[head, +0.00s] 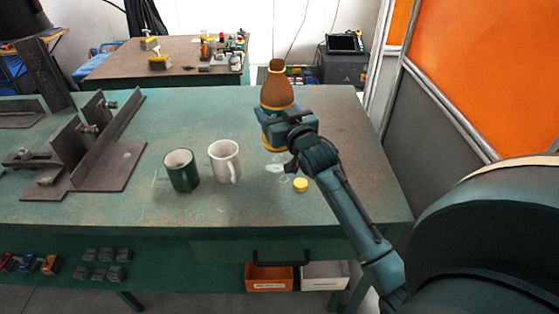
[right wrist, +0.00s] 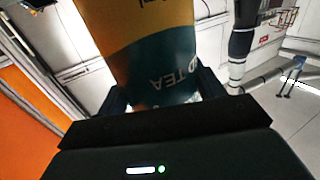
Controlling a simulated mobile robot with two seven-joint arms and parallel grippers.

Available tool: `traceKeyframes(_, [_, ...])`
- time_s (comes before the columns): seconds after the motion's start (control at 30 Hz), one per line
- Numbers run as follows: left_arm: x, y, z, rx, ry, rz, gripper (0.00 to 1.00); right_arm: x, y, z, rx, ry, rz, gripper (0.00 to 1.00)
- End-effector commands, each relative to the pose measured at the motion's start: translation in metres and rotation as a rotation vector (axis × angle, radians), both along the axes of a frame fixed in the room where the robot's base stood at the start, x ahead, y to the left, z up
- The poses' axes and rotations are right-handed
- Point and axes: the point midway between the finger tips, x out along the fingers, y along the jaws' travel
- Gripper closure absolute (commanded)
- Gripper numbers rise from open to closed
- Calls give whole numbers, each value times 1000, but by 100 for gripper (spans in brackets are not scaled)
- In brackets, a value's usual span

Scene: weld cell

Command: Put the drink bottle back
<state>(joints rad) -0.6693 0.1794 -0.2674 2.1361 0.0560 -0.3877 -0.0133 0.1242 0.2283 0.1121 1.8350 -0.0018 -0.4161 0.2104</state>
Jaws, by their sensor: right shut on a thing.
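The drink bottle (head: 277,88) is brown at the top with a yellow band and stands upright over the right part of the green table. My right gripper (head: 276,130) is shut around its lower half. A yellow strip of the bottle shows below the jaws; I cannot tell whether its base touches the table. In the right wrist view the bottle (right wrist: 155,45) fills the space between the fingers, with a yellow and teal label reading "TEA". My left gripper is in neither view.
A dark green mug (head: 181,172) and a white mug (head: 224,162) stand left of the bottle on the table (head: 340,120). A small yellow disc (head: 301,184) lies in front of the bottle. Steel fixtures (head: 75,150) take up the left side. An orange-panelled screen (head: 485,70) stands at right.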

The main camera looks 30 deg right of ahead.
Motion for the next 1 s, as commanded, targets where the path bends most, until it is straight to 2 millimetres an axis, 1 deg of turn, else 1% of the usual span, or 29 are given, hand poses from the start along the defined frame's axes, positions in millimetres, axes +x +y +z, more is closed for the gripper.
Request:
traceKeyframes(0.03, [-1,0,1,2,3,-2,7,0,-4,2,1,-2,-8,69])
traceKeyframes(0.07, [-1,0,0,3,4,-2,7,0,-6,0,2,-1,-11,69])
traceKeyframes(0.33, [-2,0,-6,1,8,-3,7,0,-7,-47,3,1,-15,69])
traceKeyframes(0.53, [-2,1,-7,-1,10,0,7,0,-7,-64,3,-1,-14,69])
traceKeyframes(0.7, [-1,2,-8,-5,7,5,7,0,-7,-89,3,0,-14,69])
traceKeyframes(0.8, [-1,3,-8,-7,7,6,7,0,-7,-96,2,-2,-14,69])
traceKeyframes(1.0, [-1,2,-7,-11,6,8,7,0,-7,-96,1,-4,-14,69])
